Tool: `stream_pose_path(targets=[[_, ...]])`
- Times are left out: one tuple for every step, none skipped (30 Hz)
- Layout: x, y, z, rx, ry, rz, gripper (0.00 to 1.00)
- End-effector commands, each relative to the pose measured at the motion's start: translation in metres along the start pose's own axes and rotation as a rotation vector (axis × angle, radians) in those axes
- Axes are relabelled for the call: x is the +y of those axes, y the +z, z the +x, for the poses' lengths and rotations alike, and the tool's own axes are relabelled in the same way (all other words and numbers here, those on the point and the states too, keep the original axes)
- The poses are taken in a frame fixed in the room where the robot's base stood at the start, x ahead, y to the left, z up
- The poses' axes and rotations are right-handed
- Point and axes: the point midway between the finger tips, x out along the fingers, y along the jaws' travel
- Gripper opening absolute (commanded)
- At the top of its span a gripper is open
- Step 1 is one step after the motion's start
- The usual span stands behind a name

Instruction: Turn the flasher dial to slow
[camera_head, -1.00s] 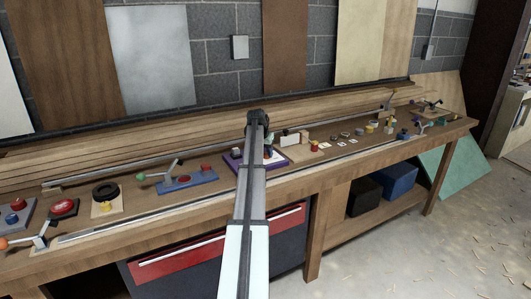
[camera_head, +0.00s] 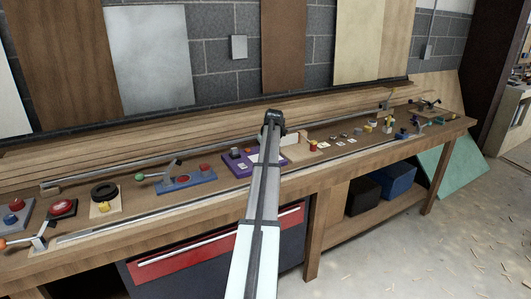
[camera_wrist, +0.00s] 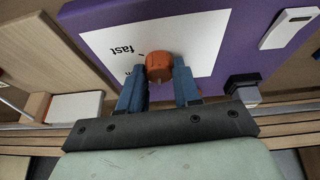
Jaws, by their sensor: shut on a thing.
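The flasher dial (camera_wrist: 159,67) is a round orange-red knob on a white card (camera_wrist: 205,45) in the wrist view. The card has the word "fast" printed next to the knob, upside down; another label is mostly hidden by a finger. The card lies on a purple board (camera_wrist: 245,62), which also shows left of my arm in the head view (camera_head: 231,158). My gripper (camera_wrist: 159,76) has its two blue fingers on either side of the knob, shut on it. In the head view my arm hides the fingers and the dial.
The purple board also carries a white switch (camera_wrist: 290,27) and a dark knob (camera_wrist: 243,88). A blue board with a lever and red button (camera_head: 187,181) stands to the left on the bench. A wooden block with a white plate (camera_head: 299,148) is close on the right.

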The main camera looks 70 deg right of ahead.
Motion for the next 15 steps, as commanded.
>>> stream_pose_path(targets=[[0.0016, 0.0006, 0.0002, -0.002, -0.010, -0.027, 0.02], [0.0016, 0.0004, 0.0002, 0.000, -0.017, -0.044, 0.02], [0.0017, 0.0004, 0.0002, 0.001, -0.025, -0.065, 0.02], [0.0019, 0.0004, 0.0002, 0.002, -0.031, -0.079, 0.02], [0.0020, 0.0005, 0.0002, 0.002, -0.036, -0.093, 0.02], [0.0021, 0.0005, 0.0002, 0.002, -0.043, -0.108, 0.02], [0.0021, 0.0006, 0.0001, 0.003, -0.048, -0.120, 0.02], [0.0020, 0.0006, 0.0001, 0.003, -0.052, -0.129, 0.02], [0.0021, 0.0007, 0.0002, 0.004, -0.057, -0.141, 0.02], [0.0022, 0.0007, 0.0001, 0.004, -0.060, -0.149, 0.02], [0.0023, 0.0007, 0.0001, 0.005, -0.063, -0.155, 0.02], [0.0024, 0.0008, 0.0001, 0.005, -0.066, -0.163, 0.02], [0.0024, 0.0008, 0.0001, 0.005, -0.067, -0.169, 0.02], [0.0025, 0.0008, 0.0001, 0.005, -0.069, -0.173, 0.02], [0.0025, 0.0009, 0.0001, 0.006, -0.071, -0.177, 0.02]])
